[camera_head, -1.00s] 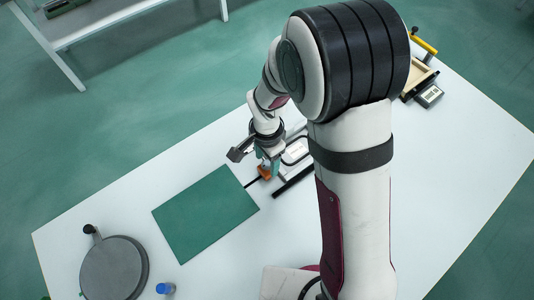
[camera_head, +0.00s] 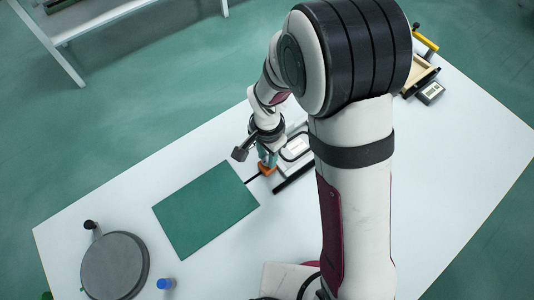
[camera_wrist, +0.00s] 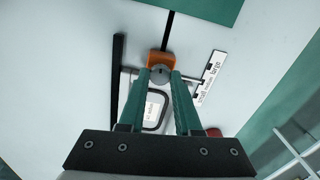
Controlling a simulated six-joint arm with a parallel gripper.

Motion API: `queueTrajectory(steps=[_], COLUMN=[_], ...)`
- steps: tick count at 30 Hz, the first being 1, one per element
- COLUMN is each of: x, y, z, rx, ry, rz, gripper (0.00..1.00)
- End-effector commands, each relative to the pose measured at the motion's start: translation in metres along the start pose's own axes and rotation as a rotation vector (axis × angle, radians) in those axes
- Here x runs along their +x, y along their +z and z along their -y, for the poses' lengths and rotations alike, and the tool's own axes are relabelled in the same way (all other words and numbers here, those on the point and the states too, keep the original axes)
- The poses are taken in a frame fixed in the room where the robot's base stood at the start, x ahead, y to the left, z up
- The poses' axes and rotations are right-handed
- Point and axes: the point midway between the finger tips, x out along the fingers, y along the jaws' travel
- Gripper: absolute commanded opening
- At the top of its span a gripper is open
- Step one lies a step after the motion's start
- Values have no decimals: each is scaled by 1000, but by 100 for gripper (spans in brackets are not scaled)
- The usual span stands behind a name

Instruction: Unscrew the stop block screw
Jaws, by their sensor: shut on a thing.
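The stop block is a small orange block (camera_wrist: 160,59) at the end of a thin black rod, and it also shows in the head view (camera_head: 267,169). A round grey screw head (camera_wrist: 160,73) sits against the block in the wrist view. My gripper (camera_wrist: 161,77) has two teal fingers, with their tips on either side of the screw head, closed on it. In the head view my gripper (camera_head: 267,158) is right above the block, and the screw is hidden there.
A white fixture plate (camera_head: 296,151) and a black rail (camera_wrist: 118,75) lie beside the block. A label strip reading small to large (camera_wrist: 208,78) is nearby. A green mat (camera_head: 205,210), a round grey disc (camera_head: 114,267) and a blue-capped bottle (camera_head: 165,284) are on the white table.

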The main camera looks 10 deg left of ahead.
Motion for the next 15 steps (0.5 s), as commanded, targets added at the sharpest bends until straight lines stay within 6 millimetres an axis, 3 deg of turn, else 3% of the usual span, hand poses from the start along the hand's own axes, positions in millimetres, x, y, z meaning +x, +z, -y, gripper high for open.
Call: queueTrajectory(steps=[15], x=[0], y=[0], z=[0], rx=[-471], ry=[0], rz=[0], gripper=[0])
